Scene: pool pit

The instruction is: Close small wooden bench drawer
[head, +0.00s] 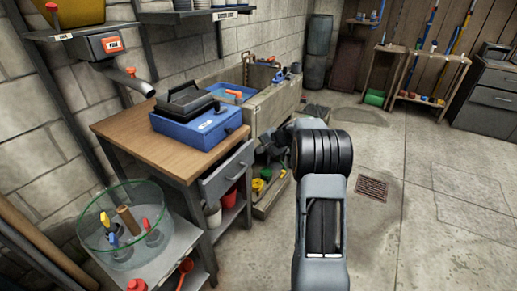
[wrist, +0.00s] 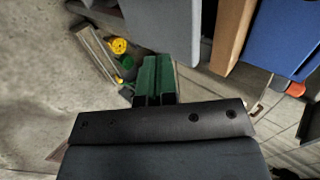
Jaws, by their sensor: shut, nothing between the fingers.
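The small bench (head: 120,132) has a wooden top and grey metal legs, left of centre in the head view. Its grey drawer front (head: 224,174) has a handle and seems to stand out a little from under the top. In the wrist view, a grey panel that looks like the drawer (wrist: 165,25) is beyond the fingertips, beside the wooden top's edge (wrist: 234,38). My gripper (head: 264,154) is right of the drawer front, with an apparent gap. Its green fingers (wrist: 156,76) are together and empty. My arm hides part of the gripper in the head view.
A blue case (head: 196,130) lies on the bench top. A glass bowl with tools (head: 122,222) stands on a low table at front left. A concrete sink (head: 270,103) and floor clutter are behind my gripper. The floor to the right, with a drain grate (head: 371,188), is clear.

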